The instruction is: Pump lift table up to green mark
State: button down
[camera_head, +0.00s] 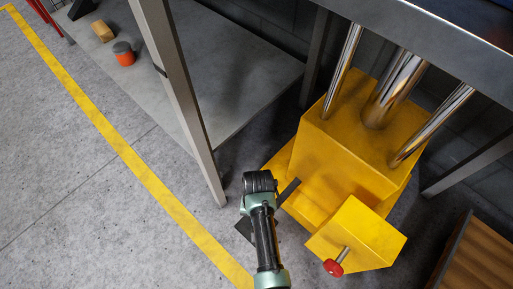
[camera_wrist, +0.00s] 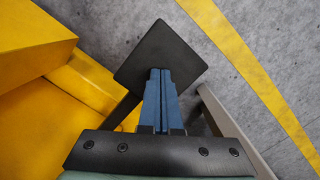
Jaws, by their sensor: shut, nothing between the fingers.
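The lift table has a yellow base (camera_head: 350,140) with shiny chrome columns (camera_head: 398,85) rising to a grey platform (camera_head: 440,38) at the top right. A black foot pedal plate (camera_head: 243,229) sits on a dark bar (camera_head: 290,190) coming out of the base. In the wrist view the square pedal plate (camera_wrist: 158,30) lies beyond my fingers. My gripper (camera_wrist: 160,72) is shut and empty, its blue fingertips overlapping the plate in view; I cannot tell if they touch. In the head view my wrist hides the fingers. I see no green mark.
A red knob (camera_head: 332,267) sticks out of the yellow box at the front. A grey metal leg (camera_head: 185,100) stands left of the base, beside a low grey shelf (camera_head: 225,60). An orange cylinder (camera_head: 124,56) and a wooden block (camera_head: 102,32) lie far left. Floor around the yellow line (camera_head: 120,145) is clear.

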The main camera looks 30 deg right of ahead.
jog(key=w+d, duration=0.1)
jog(key=w+d+r, duration=0.1)
jog(key=shift+w, duration=0.35)
jog(key=shift+r, duration=0.1)
notch_tip(320, 180, up, 13)
jog(key=p, duration=0.8)
jog(key=shift+w+d, duration=0.2)
jog(key=shift+w, duration=0.25)
